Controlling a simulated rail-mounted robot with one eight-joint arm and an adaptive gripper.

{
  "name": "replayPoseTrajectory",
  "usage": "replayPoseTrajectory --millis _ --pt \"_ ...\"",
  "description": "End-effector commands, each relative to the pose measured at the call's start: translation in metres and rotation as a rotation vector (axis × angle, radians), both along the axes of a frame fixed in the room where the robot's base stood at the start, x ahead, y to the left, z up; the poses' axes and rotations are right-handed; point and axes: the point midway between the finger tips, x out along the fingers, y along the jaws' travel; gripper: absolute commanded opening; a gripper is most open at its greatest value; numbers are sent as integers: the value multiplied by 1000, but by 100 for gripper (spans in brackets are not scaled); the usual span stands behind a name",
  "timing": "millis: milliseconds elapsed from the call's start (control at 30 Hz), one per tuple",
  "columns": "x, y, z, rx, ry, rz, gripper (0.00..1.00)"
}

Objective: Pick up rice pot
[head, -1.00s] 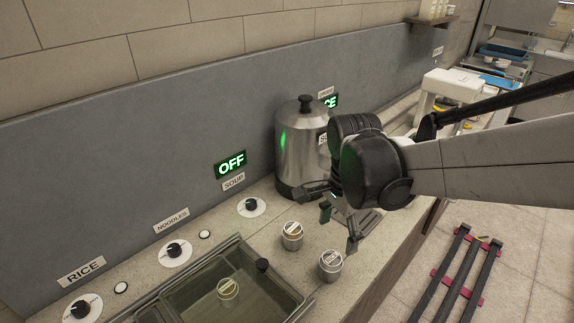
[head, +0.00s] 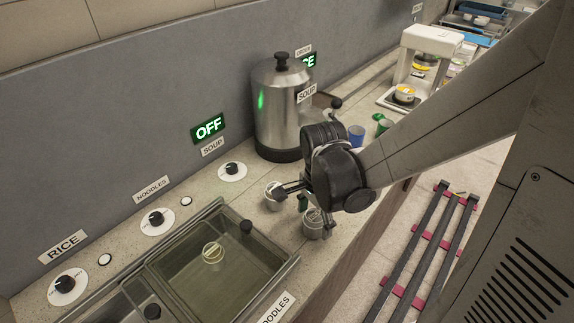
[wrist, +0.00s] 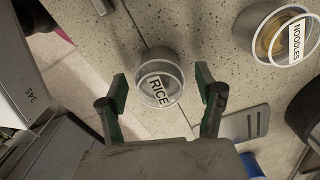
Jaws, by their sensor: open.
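The rice pot (wrist: 160,84) is a small round grey pot whose clear-looking lid reads RICE. In the wrist view it stands on the speckled counter, between and a little beyond my fingertips. In the head view the rice pot (head: 313,226) is partly hidden by my gripper (head: 304,208). My gripper (wrist: 161,95) is open with green-padded fingers, one on each side of the pot, with gaps showing. I cannot tell how far the fingertips are above the counter.
A similar noodles pot (wrist: 282,38) stands close by, also at the head view's left finger (head: 271,196). A steel soup kettle (head: 281,110) stands behind. A glass-lidded well (head: 205,270) is at the left. The counter edge drops to the floor at the right.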

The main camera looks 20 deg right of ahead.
Motion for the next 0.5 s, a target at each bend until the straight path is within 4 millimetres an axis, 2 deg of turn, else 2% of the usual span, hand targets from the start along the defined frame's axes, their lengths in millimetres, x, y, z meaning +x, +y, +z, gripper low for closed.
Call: replayPoseTrajectory --millis 100,200,467,500 --pt "0 0 -13 0 0 0 67" --pt "0 0 -17 0 0 0 67" --pt "0 0 -18 0 0 0 67" --pt "0 0 -18 0 0 0 63"
